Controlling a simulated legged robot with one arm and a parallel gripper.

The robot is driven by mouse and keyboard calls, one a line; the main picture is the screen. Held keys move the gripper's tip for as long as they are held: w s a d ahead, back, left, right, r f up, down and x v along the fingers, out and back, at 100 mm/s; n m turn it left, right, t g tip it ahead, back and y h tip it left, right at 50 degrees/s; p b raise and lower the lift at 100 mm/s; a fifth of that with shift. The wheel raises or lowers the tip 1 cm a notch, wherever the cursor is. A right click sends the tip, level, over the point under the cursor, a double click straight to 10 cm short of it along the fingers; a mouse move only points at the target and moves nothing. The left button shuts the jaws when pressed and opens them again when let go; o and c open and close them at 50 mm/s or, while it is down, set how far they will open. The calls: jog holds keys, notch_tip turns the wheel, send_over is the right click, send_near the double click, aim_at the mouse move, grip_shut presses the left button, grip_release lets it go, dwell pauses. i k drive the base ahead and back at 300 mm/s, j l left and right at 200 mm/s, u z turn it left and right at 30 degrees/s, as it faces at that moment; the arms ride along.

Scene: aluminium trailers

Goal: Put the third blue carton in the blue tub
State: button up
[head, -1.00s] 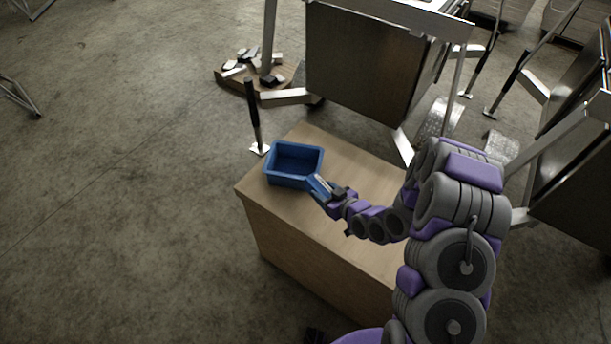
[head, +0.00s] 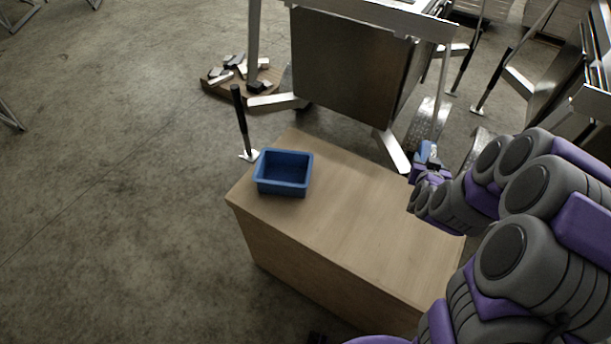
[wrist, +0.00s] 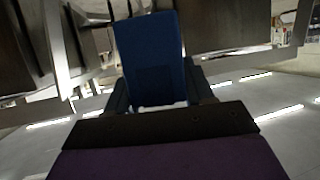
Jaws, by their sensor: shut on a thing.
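My gripper (head: 428,163) is shut on a blue carton (head: 424,150), off the right side of the wooden box-like table and well apart from the tub. In the wrist view the blue carton (wrist: 150,50) stands up between the two dark fingers of my gripper (wrist: 158,92). The blue tub (head: 285,189) sits upright at the left far end of the table top. I see no carton inside it, though its floor is dark. No other blue carton shows.
The wooden table top (head: 350,225) is bare right of the tub. A trailer with a dark panel (head: 350,65) stands behind it. A black-handled post (head: 241,120) rises by the tub's left. Grey and white pieces lie on a wooden board (head: 228,90) beyond. Open concrete floor lies left.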

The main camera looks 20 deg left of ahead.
aim_at(284, 174)
jog(key=j+z, duration=0.3)
jog(key=j, duration=0.15)
jog(key=k+j+z, duration=0.1)
jog(key=j+z, duration=0.2)
jog(key=j, duration=0.15)
jog(key=k+j+z, duration=0.1)
jog(key=j+z, duration=0.2)
jog(key=j, duration=0.15)
jog(key=k+j, duration=0.1)
jog(key=j, duration=0.3)
jog(key=k+j, duration=0.15)
jog(key=j, duration=0.25)
jog(key=k+j+z, duration=0.1)
jog(key=j, duration=0.35)
jog(key=k+j, duration=0.15)
jog(key=j, duration=0.25)
jog(key=k+j, duration=0.15)
jog(key=j, duration=0.25)
jog(key=k+j, duration=0.1)
jog(key=j, duration=0.3)
jog(key=z, duration=0.05)
